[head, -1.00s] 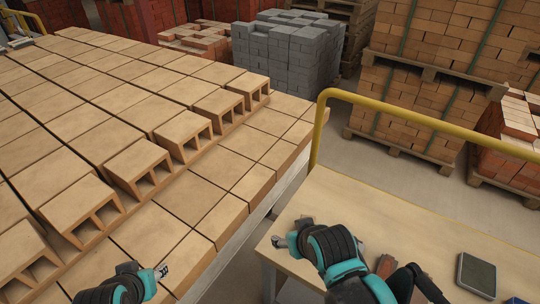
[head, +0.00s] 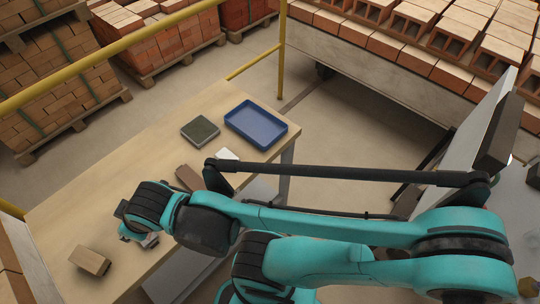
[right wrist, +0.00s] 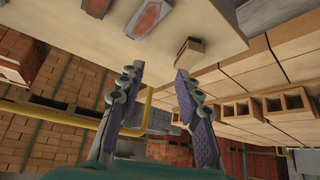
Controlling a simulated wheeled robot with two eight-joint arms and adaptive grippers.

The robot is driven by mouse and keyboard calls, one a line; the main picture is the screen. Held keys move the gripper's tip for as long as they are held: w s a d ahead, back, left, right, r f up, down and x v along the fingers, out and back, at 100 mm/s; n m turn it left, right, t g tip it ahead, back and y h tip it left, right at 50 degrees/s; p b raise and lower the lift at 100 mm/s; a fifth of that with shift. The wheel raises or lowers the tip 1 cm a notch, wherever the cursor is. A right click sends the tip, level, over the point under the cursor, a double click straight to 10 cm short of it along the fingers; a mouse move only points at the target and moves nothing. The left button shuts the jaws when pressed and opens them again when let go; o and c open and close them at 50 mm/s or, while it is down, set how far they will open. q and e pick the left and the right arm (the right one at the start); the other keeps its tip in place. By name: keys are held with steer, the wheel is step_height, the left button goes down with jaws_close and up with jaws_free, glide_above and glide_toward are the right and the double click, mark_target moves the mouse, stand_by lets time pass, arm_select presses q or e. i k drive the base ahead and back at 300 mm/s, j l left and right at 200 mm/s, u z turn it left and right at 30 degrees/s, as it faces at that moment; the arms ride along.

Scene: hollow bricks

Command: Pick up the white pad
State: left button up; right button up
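The white pad (head: 227,154) is a small flat white piece on the wooden table. It lies near the blue tray, and my right arm hides part of it in the head view. My right gripper (head: 140,238) is over the table to the left of the pad, well apart from it. In the right wrist view its two fingers (right wrist: 157,82) stand apart with nothing between them. I cannot make out the pad in the right wrist view. My left gripper is not in view.
A blue tray (head: 256,124) and a dark green-grey pad (head: 200,131) lie at the table's far end. A reddish-brown item (head: 188,177) lies near my right arm. A small brick (head: 90,260) lies at the near left. A yellow rail (head: 110,50) runs behind the table (head: 100,205).

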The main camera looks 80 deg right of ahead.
mark_target(225, 153)
steer(key=k+l+z, duration=0.15)
steer(key=z, duration=1.75)
